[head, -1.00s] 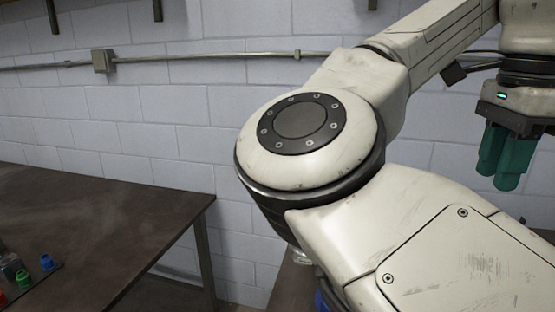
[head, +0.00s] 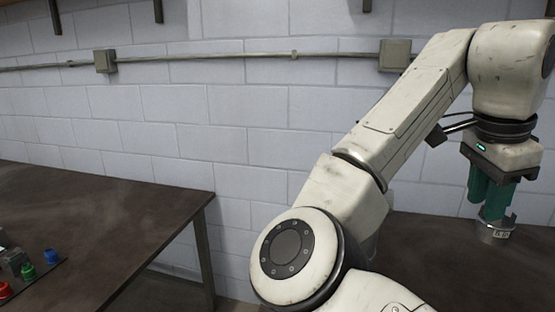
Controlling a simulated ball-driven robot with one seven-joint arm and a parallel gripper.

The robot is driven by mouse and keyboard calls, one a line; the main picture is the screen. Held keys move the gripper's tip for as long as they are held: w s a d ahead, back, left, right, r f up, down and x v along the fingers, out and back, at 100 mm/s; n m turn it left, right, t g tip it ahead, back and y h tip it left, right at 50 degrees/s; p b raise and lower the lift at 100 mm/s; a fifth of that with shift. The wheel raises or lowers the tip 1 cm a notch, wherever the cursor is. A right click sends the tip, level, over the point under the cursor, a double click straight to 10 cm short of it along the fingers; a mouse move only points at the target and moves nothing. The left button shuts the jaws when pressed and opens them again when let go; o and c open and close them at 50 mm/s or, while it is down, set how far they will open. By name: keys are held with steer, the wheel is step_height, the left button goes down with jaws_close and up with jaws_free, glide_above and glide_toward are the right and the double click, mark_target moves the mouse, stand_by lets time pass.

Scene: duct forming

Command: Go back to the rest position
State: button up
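My gripper (head: 490,212), with teal fingers, points down at the right of the head view. A short metal cylinder (head: 494,232) with a small pale marking shows directly below the fingertips, over the right-hand table (head: 425,250). The fingertips overlap its top in this view. I cannot tell whether they touch or hold it, or how wide the fingers are apart. My arm fills much of the right side and hides part of that table.
A dark table (head: 110,215) stands at left, with a dark grey piece, a green piece (head: 27,271), a blue piece (head: 51,257) and a red piece (head: 4,290) near its front. A gap separates the two tables. A block wall (head: 240,110) with conduit and boxes stands behind.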

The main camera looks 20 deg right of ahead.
step_height(320, 180, down, 28)
steer(key=s+n+t+h, duration=0.15)
steer(key=n+h, duration=0.25)
steer(key=n, duration=0.9)
steer(key=s+a+f+n+g+y, duration=0.1)
steer(key=s+a+f+n+y, duration=0.5)
steer(key=s+a+f, duration=1)
step_height(320, 180, down, 3)
steer(key=s+n, duration=0.1)
steer(key=n, duration=0.2)
steer(key=shift+s+a+y, duration=0.25)
steer(key=shift+s+y, duration=0.05)
steer(key=shift+y, duration=0.1)
steer(key=shift+f, duration=0.1)
